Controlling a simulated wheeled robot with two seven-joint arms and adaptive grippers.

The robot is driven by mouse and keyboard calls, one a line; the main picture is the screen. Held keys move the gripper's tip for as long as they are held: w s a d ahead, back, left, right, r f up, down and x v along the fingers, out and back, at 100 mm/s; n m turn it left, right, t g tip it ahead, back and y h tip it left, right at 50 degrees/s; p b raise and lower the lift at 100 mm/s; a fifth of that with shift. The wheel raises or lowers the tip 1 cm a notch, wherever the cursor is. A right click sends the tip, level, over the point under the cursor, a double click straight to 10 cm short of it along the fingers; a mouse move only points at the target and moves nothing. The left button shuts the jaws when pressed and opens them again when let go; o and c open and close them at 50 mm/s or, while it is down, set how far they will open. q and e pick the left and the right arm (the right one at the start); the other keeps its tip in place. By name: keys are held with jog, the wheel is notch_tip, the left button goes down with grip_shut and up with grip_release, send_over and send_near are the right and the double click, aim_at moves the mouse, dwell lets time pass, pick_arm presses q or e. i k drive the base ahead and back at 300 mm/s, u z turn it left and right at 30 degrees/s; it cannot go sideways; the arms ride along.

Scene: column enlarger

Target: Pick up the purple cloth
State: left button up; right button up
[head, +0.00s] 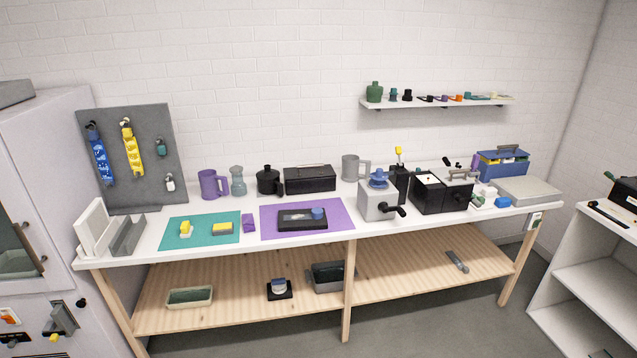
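A small purple piece (248,222), which looks like the folded cloth, lies on the white tabletop. It sits between the teal mat (170,238) on its left and the larger purple mat (340,213) on its right. It is too small in the picture to make out its folds. Neither of my grippers shows in the head view.
A purple jug (213,184) stands behind the teal mat. A black flat case (302,219) lies on the purple mat. Grey holders (128,236) stand at the bench's left end, and a grey crank device (379,203) stands right of the purple mat. The bench's front edge near the cloth is clear.

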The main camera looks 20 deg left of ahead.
aim_at(249, 226)
jog(key=u, duration=0.5)
jog(key=i, duration=2.1)
jog(key=u, duration=0.6)
